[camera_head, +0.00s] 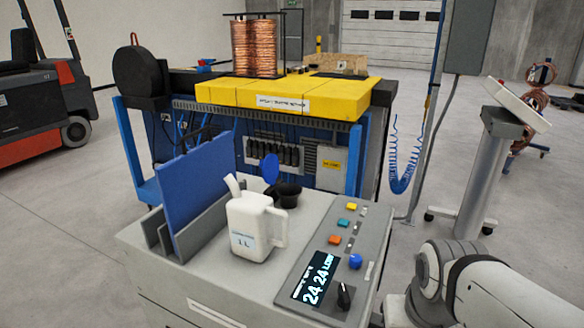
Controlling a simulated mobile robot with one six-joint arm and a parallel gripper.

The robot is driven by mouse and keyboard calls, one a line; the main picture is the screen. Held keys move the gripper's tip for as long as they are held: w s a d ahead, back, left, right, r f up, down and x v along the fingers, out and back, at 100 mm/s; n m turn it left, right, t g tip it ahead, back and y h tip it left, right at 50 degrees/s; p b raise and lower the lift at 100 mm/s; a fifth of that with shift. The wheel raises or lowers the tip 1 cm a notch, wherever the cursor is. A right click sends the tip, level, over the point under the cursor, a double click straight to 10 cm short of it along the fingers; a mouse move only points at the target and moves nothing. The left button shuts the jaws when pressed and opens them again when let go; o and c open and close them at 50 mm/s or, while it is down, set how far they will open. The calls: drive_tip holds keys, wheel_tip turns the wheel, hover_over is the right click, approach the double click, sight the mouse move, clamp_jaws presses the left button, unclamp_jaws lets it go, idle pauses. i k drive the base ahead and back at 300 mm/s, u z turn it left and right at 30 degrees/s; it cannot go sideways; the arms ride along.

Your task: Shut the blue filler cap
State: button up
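The blue filler cap (270,168) stands raised, tilted up on edge behind and to the left of the black filler neck (288,194), on top of the grey machine cabinet (318,212). The neck's mouth looks uncovered. White links of my arm show at the lower right, apart from the cap. My gripper is outside the picture.
A blue panel (196,190) stands upright in a grey holder left of the jug. A control panel with coloured buttons, a blue knob (355,261) and a lit display (316,280) lies to the right. A yellow-topped bench (285,95) with a copper coil (256,48) stands behind.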

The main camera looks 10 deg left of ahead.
sight(269, 166)
drive_tip(key=k, duration=0.3)
drive_tip(key=z, duration=2.75)
drive_tip(key=k, duration=2.35)
drive_tip(key=u, duration=2.1)
drive_tip(key=i, duration=0.7)
drive_tip(key=z, duration=0.05)
